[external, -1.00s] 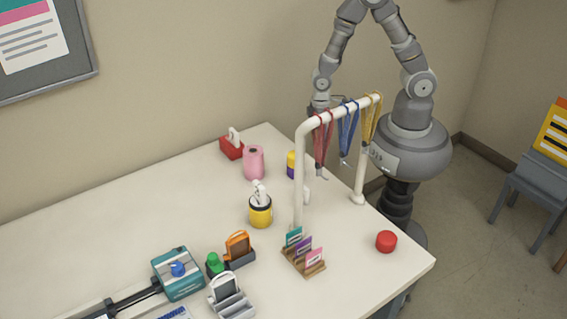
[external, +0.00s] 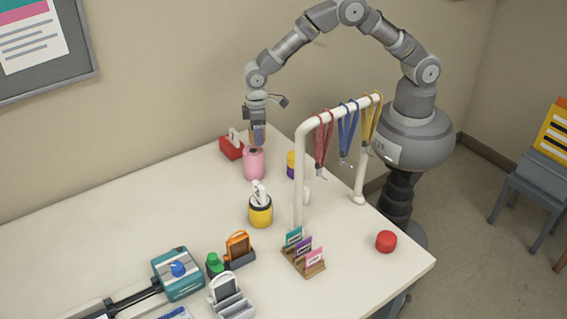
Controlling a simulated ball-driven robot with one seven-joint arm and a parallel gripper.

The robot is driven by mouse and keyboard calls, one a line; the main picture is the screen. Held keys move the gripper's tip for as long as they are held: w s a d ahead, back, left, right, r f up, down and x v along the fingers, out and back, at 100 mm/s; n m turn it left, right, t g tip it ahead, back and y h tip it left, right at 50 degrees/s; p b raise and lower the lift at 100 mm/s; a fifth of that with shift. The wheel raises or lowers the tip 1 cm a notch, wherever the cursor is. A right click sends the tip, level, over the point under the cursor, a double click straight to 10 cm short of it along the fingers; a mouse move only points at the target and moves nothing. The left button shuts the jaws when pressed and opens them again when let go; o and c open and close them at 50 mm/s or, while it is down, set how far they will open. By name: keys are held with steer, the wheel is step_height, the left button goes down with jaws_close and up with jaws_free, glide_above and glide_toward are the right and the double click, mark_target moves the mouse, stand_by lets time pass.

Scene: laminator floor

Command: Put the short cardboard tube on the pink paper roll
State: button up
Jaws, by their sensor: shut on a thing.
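The pink paper roll (external: 254,166) stands upright near the back of the table, with a dark hole in its top. My gripper (external: 256,138) points down just above the roll's top. It is shut on a small brownish piece, the short cardboard tube (external: 252,138), mostly covered by the purplish finger beside it. I cannot tell whether the tube's lower end touches the roll.
A red holder (external: 230,150) stands left of the roll. A purple and yellow cylinder (external: 291,165) is to its right, and a yellow cup (external: 260,212) is in front. A white rack (external: 299,180) with hanging lanyards stands to the right.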

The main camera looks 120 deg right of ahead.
mark_target(253, 142)
steer(key=shift+w+d+f, duration=0.1)
steer(key=shift+w+d, duration=0.15)
steer(key=shift+w, duration=0.35)
steer(key=shift+w+f+b, duration=0.15)
steer(key=shift+f+b, duration=0.35)
steer(key=shift+f, duration=1.2)
steer(key=shift+f, duration=0.15)
steer(key=o, duration=1)
step_height(253, 142, up, 12)
steer(key=shift+r+p, duration=0.2)
steer(key=shift+p, duration=0.95)
